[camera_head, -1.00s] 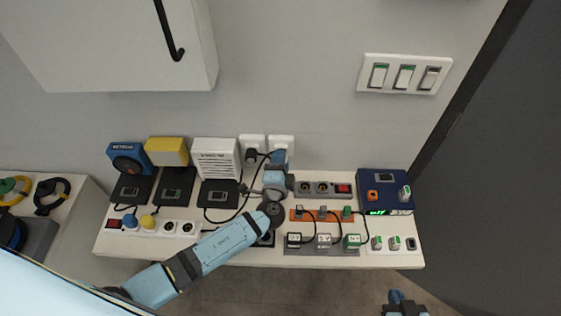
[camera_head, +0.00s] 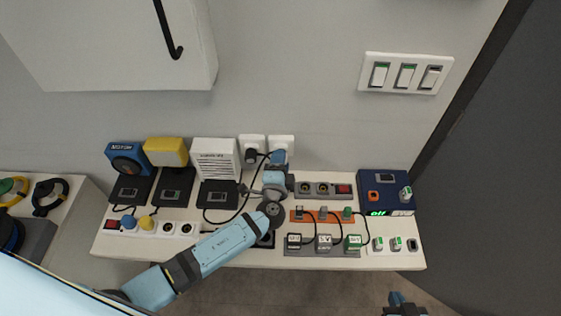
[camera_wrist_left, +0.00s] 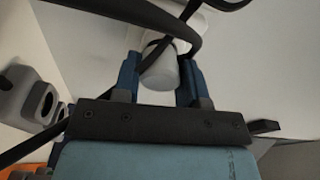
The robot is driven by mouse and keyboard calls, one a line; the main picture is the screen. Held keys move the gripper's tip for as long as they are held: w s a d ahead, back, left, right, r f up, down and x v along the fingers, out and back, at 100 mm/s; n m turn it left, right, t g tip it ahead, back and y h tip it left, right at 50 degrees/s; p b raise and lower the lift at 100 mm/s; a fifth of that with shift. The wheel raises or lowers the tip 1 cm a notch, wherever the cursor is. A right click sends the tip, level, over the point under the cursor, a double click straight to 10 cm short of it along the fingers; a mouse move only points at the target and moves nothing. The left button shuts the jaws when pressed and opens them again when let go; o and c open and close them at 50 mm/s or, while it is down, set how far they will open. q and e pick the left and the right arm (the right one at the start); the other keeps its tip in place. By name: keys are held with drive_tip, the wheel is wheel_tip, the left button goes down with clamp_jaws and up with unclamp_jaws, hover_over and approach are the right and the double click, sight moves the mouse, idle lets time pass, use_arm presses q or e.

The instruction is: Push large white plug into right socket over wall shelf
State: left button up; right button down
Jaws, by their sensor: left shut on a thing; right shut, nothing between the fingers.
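The large white plug (camera_wrist_left: 160,72) is between the two blue fingers of my left gripper (camera_wrist_left: 162,80) in the left wrist view, with a black cable crossing it. In the head view my left gripper (camera_head: 277,158) is at the right wall socket (camera_head: 282,139), over the shelf, and mostly hides the plug and the socket's lower part. I cannot tell how far the plug sits in the socket. The left wall socket (camera_head: 247,140) beside it holds a black plug (camera_head: 251,156). My right gripper (camera_head: 402,303) is shut and empty at the bottom right, away from the shelf.
The wall shelf (camera_head: 215,252) carries a white speaker-like box (camera_head: 216,156), yellow (camera_head: 166,151) and blue (camera_head: 128,158) devices, power strips, and a dark blue box (camera_head: 384,192). Black cables run near my left gripper. A wall cabinet (camera_head: 120,50) hangs at upper left.

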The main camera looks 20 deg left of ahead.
use_arm(q)
drive_tip(key=shift+w, duration=0.25)
drive_tip(key=o, duration=1.2)
drive_tip(key=shift+s+f, duration=0.1)
drive_tip(key=shift+s, duration=0.15)
drive_tip(key=shift+s+d+b, duration=0.35)
drive_tip(key=shift+s+b, duration=0.3)
drive_tip(key=shift+s, duration=1.55)
drive_tip(key=shift+s+d+b, duration=0.35)
drive_tip(key=shift+s+b, duration=0.3)
drive_tip(key=shift+s, duration=1.6)
drive_tip(key=shift+s+d+b, duration=0.35)
drive_tip(key=shift+s+b, duration=0.3)
drive_tip(key=shift+s, duration=1.55)
